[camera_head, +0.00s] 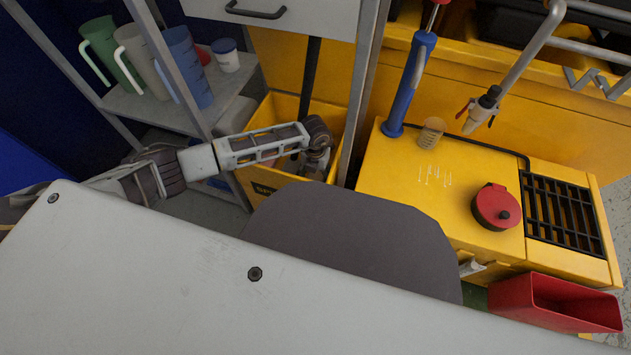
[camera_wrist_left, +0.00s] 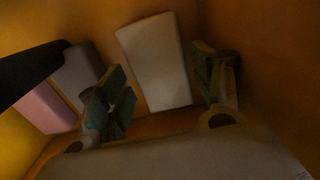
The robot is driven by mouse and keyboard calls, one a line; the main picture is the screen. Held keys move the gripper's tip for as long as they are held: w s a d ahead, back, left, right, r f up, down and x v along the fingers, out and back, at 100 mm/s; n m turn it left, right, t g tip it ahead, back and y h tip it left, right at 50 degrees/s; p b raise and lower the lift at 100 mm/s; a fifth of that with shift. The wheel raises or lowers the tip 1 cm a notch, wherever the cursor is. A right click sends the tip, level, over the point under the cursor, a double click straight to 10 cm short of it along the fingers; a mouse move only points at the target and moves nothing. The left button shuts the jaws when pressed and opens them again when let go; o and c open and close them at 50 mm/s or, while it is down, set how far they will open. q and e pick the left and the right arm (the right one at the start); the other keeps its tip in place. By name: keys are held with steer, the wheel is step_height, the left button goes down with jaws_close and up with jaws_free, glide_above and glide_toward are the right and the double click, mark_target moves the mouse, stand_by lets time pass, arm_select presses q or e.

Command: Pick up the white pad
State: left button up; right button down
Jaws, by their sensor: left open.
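The white pad (camera_wrist_left: 155,62) stands tilted against the wall inside the yellow bin (camera_head: 336,115). In the left wrist view it lies ahead of my left gripper (camera_wrist_left: 160,70), between its two green-tipped fingers. The fingers are wide apart, with nothing gripped. In the head view my left arm reaches over the bin, and its hand is down inside. The pad cannot be made out clearly there. My right gripper is not in view.
In the left wrist view, a grey pad (camera_wrist_left: 78,75) and a pink pad (camera_wrist_left: 45,108) stand left of the white one, beside a black bar (camera_wrist_left: 32,62). The bin walls are close around the hand. A metal shelf (camera_head: 135,105) with jugs flanks the bin.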

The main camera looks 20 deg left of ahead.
arm_select(q)
steer(key=shift+f+b, duration=0.3)
steer(key=shift+f, duration=0.5)
steer(key=c, duration=0.7)
